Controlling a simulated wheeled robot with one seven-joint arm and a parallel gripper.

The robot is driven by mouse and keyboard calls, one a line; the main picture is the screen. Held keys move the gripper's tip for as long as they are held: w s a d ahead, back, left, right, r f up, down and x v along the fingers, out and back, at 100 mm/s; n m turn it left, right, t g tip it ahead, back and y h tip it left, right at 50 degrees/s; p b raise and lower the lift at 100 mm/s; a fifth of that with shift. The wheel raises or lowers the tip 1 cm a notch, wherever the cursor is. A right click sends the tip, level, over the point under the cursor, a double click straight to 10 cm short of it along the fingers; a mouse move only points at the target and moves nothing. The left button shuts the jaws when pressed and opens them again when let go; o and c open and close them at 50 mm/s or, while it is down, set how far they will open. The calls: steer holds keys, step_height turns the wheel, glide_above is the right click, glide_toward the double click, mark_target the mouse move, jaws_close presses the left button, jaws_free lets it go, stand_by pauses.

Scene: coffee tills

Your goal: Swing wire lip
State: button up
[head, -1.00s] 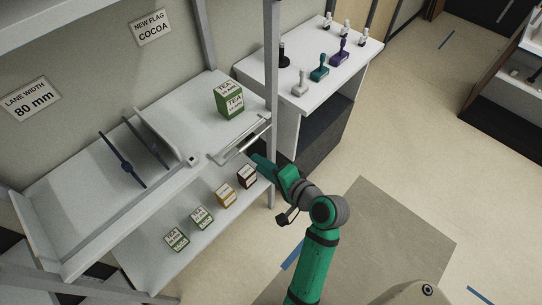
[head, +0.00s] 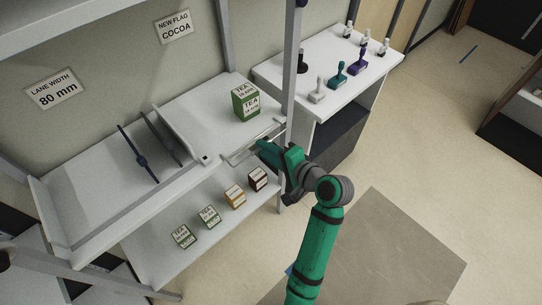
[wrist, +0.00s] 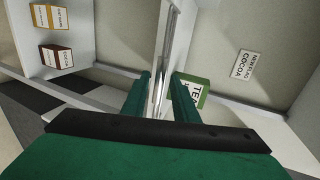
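The wire lip (head: 252,143) is a thin metal frame along the front edge of the upper white shelf, below a green tea box (head: 246,103). In the wrist view the wire lip (wrist: 160,85) runs as a shiny rod between my fingers, beside the pale shelf edge. My gripper (head: 264,146) is at the right end of the lip. In the wrist view my gripper (wrist: 163,88) has its two green fingers apart, one on each side of the rod. Whether either finger touches the rod I cannot tell.
A lower shelf holds several small boxes, among them a dark brown one (head: 258,179) and a yellow one (head: 235,196). A shelf post (head: 290,75) stands close to my gripper on the right. Behind it is a counter (head: 318,112) with stampers. Open floor lies right.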

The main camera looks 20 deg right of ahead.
steer(key=shift+w+f, duration=0.2)
steer(key=shift+w, duration=0.3)
steer(key=shift+s+d, duration=0.2)
steer(key=shift+d, duration=0.05)
jaws_close()
steer(key=shift+w+a+r, duration=0.1)
steer(key=shift+a+r, duration=0.15)
steer(key=shift+r, duration=0.6)
steer(key=shift+w+a+r, duration=0.1)
steer(key=shift+w+r, duration=0.1)
steer(key=shift+r, duration=0.2)
steer(key=shift+w+a+r, duration=0.1)
steer(key=shift+w+r, duration=0.05)
steer(key=shift+r, duration=0.25)
